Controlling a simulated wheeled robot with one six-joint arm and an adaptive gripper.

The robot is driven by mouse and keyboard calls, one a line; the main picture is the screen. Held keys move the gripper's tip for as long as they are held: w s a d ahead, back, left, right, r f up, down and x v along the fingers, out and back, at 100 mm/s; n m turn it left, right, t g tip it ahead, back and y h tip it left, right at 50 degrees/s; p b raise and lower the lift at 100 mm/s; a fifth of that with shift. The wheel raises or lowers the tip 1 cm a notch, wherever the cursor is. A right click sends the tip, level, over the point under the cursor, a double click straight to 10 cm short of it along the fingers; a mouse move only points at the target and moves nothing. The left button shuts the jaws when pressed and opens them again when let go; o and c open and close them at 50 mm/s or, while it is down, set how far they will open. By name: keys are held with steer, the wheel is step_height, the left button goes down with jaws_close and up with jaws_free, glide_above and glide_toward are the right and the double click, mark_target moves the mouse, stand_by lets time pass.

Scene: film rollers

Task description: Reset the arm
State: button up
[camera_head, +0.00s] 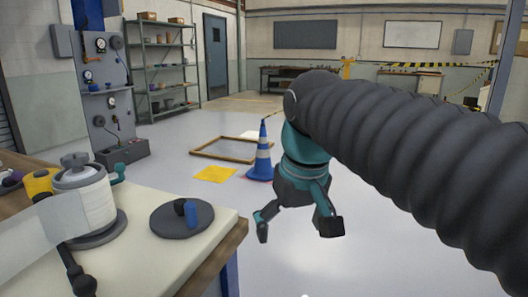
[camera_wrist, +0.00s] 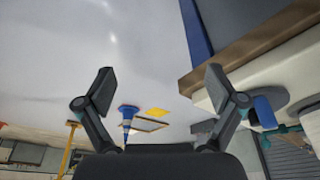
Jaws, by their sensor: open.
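My gripper (camera_head: 296,222) hangs open and empty over the floor, to the right of the workbench, in the head view. My dark ribbed arm reaches in from the right. In the wrist view my gripper (camera_wrist: 160,90) shows its two fingers spread wide with nothing between them. The workbench (camera_head: 222,240) has a white top with a brown edge; its edge also shows in the wrist view (camera_wrist: 265,38).
On the bench stand a film roller (camera_head: 88,200) with a clear sheet and a round dark plate (camera_head: 170,222) bearing a blue and a black cylinder. A blue cone (camera_head: 263,155), yellow sheet (camera_head: 214,174) and wooden frame (camera_head: 225,150) are on the floor. Open floor surrounds my gripper.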

steer(key=s+d+f+m+t, duration=0.1)
steer(key=s+d+f, duration=0.4)
steer(key=f, duration=0.2)
steer(key=s+d+f+m+t+h, duration=0.1)
steer(key=s+d+f+m, duration=0.1)
steer(key=s+d+f, duration=0.2)
step_height(320, 180, down, 4)
steer(key=shift+s+d+f+m+t, duration=0.1)
steer(key=shift+s+d+m+t, duration=0.25)
steer(key=shift+d, duration=0.75)
